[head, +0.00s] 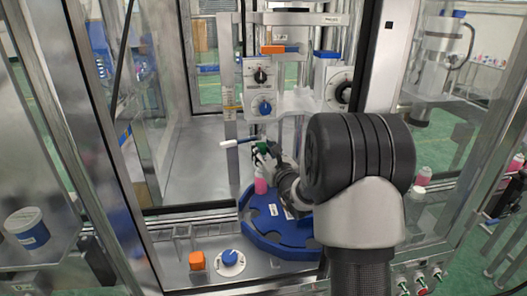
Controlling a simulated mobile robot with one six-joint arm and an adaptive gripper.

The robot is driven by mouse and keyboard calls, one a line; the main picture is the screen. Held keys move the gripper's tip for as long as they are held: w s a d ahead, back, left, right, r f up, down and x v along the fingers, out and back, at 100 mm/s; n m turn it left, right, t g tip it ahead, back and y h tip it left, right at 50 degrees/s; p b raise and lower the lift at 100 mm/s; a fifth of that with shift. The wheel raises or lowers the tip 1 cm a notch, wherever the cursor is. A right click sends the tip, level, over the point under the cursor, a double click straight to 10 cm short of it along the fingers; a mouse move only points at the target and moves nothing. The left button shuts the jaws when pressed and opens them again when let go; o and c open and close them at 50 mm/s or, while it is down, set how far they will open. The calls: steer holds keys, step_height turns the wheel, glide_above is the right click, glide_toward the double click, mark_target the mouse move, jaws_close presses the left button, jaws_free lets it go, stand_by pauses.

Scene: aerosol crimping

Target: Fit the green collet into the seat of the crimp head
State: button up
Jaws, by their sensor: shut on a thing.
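The green collet (262,147) shows as a small green piece at the tip of my gripper (268,155), inside the machine's open front. My gripper is shut on it and reaches in from the right. The collet is above a pink bottle (260,185) and just below the crimping machine's head section (268,113). The seat of the crimp head cannot be made out. I cannot tell whether the collet touches the head. My arm hides part of the machine's right side.
The blue turntable (254,238) lies below, with the bottle at its edge. Knobs (262,92) and a dial (343,90) are above. Metal door frames (90,130) bound the left. Orange (197,261) and blue (230,257) controls are in front.

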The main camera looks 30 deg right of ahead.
steer(key=shift+f, duration=0.2)
stand_by(0.3)
steer(key=o, duration=1.2)
